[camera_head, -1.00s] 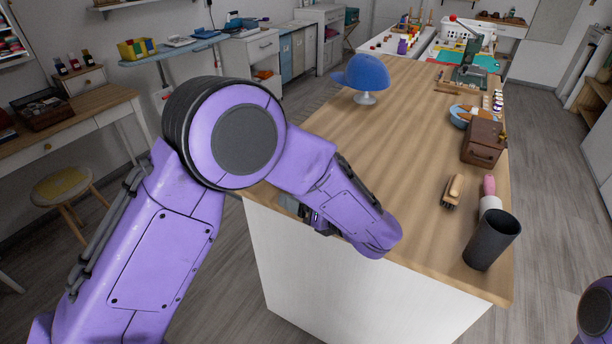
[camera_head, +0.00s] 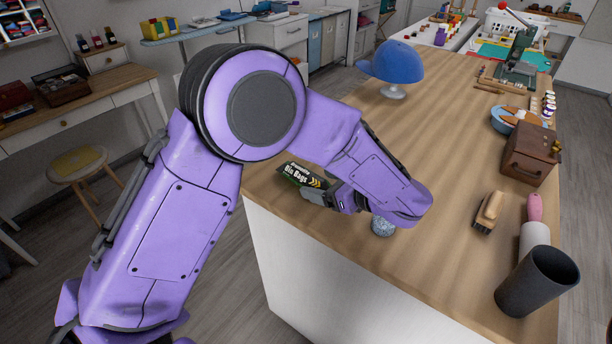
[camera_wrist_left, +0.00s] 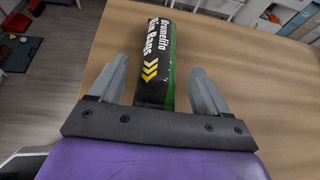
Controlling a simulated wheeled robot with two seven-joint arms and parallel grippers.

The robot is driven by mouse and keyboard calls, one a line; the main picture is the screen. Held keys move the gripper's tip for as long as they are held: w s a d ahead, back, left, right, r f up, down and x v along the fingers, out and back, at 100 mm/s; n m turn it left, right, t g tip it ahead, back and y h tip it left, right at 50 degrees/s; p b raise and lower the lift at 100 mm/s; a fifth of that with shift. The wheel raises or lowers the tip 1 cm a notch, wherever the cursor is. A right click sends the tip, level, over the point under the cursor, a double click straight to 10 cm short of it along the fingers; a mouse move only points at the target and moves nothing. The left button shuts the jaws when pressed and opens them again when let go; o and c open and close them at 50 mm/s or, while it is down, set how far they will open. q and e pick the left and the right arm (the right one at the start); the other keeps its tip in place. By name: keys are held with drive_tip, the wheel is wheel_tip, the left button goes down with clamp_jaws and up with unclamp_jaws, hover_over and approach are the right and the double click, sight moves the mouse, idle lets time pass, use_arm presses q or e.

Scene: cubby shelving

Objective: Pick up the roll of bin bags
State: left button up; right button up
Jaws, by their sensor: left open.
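The roll of bin bags (camera_head: 300,176) is a black cylinder with white lettering, yellow chevrons and green parts. It lies on the wooden worktop near its left edge, partly hidden by my left arm. In the left wrist view the roll (camera_wrist_left: 155,62) extends away between the two grey fingers of my left gripper (camera_wrist_left: 158,70). The fingers stand apart on either side of it, with a gap on the right; the left finger is close to it. In the head view the left gripper (camera_head: 322,197) is mostly hidden by its own arm. My right gripper is out of view.
A speckled grey object (camera_head: 382,227) stands beside my left forearm. A blue cap (camera_head: 398,63) on a stand is farther back. A brush (camera_head: 489,211), dark cup (camera_head: 537,281) and brown box (camera_head: 531,155) line the right side. The middle of the worktop (camera_head: 430,150) is clear.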

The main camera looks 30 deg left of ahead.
sight(310, 180)
use_arm(q)
drive_tip(key=x, duration=0.4)
drive_tip(key=shift+s+a+p, duration=0.1)
drive_tip(key=shift+a+p, duration=0.05)
drive_tip(key=shift+p, duration=0.25)
drive_tip(key=c, duration=1.2)
drive_tip(key=shift+o, duration=0.2)
